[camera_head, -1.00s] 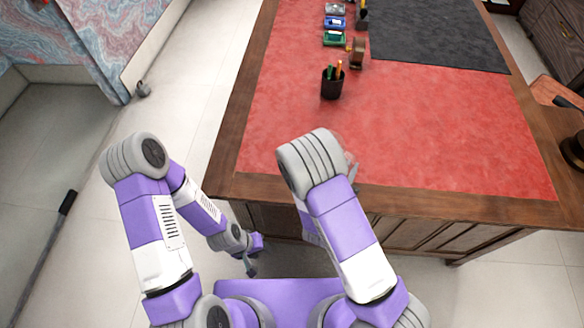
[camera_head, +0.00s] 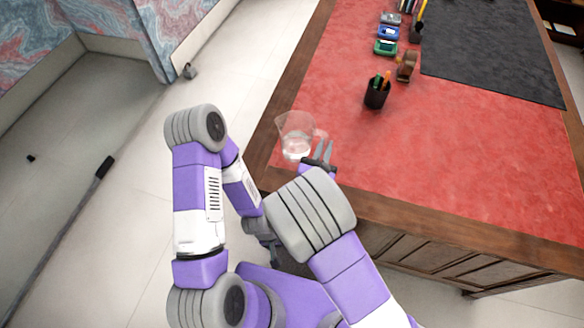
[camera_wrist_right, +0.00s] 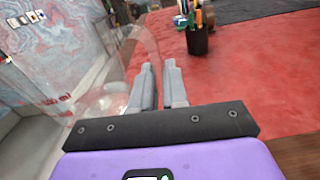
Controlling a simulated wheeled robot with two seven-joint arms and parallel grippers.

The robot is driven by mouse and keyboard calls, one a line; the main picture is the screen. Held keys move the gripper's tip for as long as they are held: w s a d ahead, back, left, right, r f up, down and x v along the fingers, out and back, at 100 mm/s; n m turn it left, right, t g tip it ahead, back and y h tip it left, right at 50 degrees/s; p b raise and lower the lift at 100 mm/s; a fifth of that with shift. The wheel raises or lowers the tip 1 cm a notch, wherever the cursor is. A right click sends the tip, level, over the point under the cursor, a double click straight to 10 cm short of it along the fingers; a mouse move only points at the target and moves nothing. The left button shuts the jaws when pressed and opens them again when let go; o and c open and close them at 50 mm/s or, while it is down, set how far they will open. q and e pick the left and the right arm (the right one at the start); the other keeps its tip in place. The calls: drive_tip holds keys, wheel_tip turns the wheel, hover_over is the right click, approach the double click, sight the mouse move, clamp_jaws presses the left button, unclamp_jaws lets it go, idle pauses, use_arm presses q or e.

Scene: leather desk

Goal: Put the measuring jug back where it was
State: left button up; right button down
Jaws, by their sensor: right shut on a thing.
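The clear measuring jug (camera_head: 296,138) is upright over the red desk top, near its left front corner. I cannot tell whether its base touches the desk. My right gripper (camera_head: 325,153) is at the jug's right side, its fingers shut on the jug, apparently at the handle. In the right wrist view the see-through jug (camera_wrist_right: 115,70) fills the left side, beside the close-set fingers (camera_wrist_right: 162,82). My left gripper (camera_head: 268,238) is low in front of the desk, partly hidden by my right arm, its fingers unclear.
A black pen cup (camera_head: 376,95) stands behind and right of the jug; it also shows in the wrist view (camera_wrist_right: 198,40). A brown tape dispenser (camera_head: 406,66) and several small coloured items are farther back. A dark mat (camera_head: 490,50) lies at back right. Red surface right of the jug is clear.

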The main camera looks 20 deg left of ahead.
drive_tip(key=shift+y, duration=0.3)
drive_tip(key=f+b, duration=0.1)
drive_tip(key=f, duration=0.2)
drive_tip(key=f+b, duration=0.1)
drive_tip(key=f, duration=0.2)
drive_tip(key=a+f+b, duration=0.1)
drive_tip(key=f, duration=0.2)
drive_tip(key=shift+f, duration=0.35)
drive_tip(key=shift+r, duration=0.1)
drive_tip(key=c, duration=1.6)
unclamp_jaws()
drive_tip(key=shift+f, duration=0.25)
drive_tip(key=o, duration=0.5)
drive_tip(key=shift+c, duration=0.2)
